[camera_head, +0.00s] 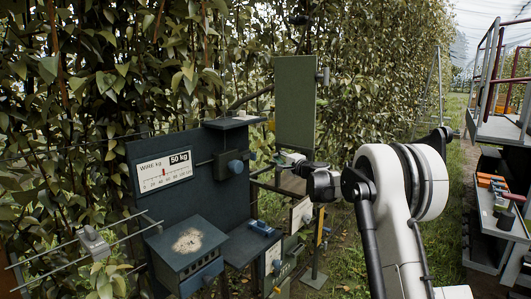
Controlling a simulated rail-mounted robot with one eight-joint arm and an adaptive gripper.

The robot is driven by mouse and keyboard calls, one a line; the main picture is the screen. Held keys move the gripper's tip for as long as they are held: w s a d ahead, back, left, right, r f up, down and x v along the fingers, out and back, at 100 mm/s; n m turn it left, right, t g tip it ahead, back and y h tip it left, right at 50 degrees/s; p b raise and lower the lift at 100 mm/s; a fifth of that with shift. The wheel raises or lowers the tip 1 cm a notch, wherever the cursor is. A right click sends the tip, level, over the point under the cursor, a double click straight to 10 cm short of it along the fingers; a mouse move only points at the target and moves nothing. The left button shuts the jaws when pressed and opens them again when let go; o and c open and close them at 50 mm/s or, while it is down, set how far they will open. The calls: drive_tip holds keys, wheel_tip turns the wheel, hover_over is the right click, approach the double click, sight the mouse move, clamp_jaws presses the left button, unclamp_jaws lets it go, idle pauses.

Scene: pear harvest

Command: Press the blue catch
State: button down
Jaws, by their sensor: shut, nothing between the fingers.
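Several small blue parts are in view, and I cannot tell which one is the catch. A blue bar (262,228) lies on the dark shelf at the right of the gauge board. A blue round knob (235,167) sits on the board's right side. Another small blue part (277,267) is lower, below the shelf's right end. My gripper (284,162) is shut and empty, below the green panel and to the right of the round knob. It appears small, and its fingertips are partly lost against a pale block, so contact is unclear.
The dark board (133,163) carries a 50 kg gauge (164,172) and a box (188,245) with a speckled top. A green panel (295,102) stands above my gripper. Wires with a grey clamp (94,241) run at left. Dense foliage is behind; a cart (500,125) stands at right.

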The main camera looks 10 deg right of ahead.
sight(250, 157)
drive_tip(key=shift+w+d+f, duration=0.2)
drive_tip(key=shift+w+d, duration=0.2)
drive_tip(key=shift+d, duration=0.15)
drive_tip(key=shift+w, duration=0.1)
drive_tip(key=p+x, duration=0.2)
drive_tip(key=x, duration=0.8)
drive_tip(key=s+a+p, duration=0.1)
drive_tip(key=s+a, duration=0.1)
drive_tip(key=a, duration=0.1)
drive_tip(key=shift+s, duration=0.4)
drive_tip(key=shift+s, duration=0.1)
